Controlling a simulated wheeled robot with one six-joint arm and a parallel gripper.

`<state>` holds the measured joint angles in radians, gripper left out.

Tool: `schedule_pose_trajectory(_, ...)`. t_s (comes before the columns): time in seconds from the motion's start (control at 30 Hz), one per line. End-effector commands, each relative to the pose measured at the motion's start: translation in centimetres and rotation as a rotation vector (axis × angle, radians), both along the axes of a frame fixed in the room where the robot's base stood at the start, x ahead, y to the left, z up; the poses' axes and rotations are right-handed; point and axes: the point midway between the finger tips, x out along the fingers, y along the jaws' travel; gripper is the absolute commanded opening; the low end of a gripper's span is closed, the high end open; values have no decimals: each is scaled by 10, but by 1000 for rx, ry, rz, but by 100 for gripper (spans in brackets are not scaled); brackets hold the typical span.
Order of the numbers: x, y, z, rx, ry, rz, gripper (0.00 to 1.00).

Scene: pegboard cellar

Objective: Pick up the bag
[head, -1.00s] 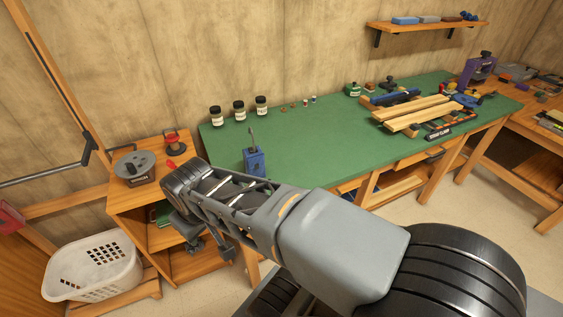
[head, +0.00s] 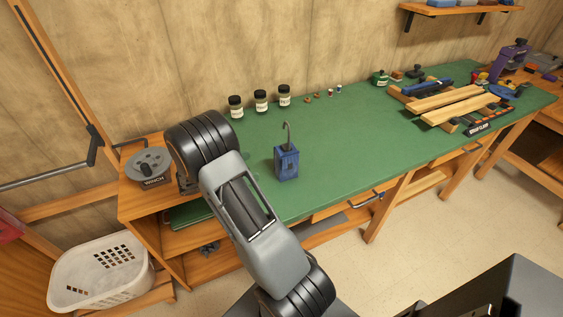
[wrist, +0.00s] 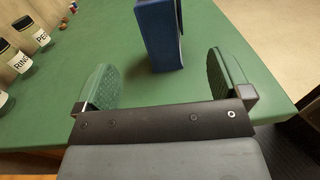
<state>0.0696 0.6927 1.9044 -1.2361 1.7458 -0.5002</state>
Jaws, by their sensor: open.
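The bag looks like a small blue upright block with a thin grey hooked handle on top. In the head view the bag (head: 287,163) stands on the green bench top (head: 345,160) near its front left edge. In the wrist view the lower part of the bag (wrist: 159,38) shows at the top; its upper part is cut off. My gripper (wrist: 163,82) is open, with green-padded fingers apart and nothing between them. The bag is beyond the fingertips, roughly in line with the gap. In the head view my arm hides the gripper.
Several labelled jars (head: 261,101) stand behind the bag near the wall. A winch (head: 149,168) sits on the lower wooden unit at left. A white basket (head: 103,277) is below it. Boards in a clamp (head: 455,104) lie farther right. The bench middle is clear.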

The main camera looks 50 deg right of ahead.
Motion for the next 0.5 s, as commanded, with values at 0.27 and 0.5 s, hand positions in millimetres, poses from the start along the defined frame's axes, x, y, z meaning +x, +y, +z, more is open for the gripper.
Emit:
schedule_pose_trajectory(0.27, -17, -41, -1, -14, 22, 6, 96)
schedule_pose_trajectory(0.5, -30, -70, -2, -12, 19, 8, 96)
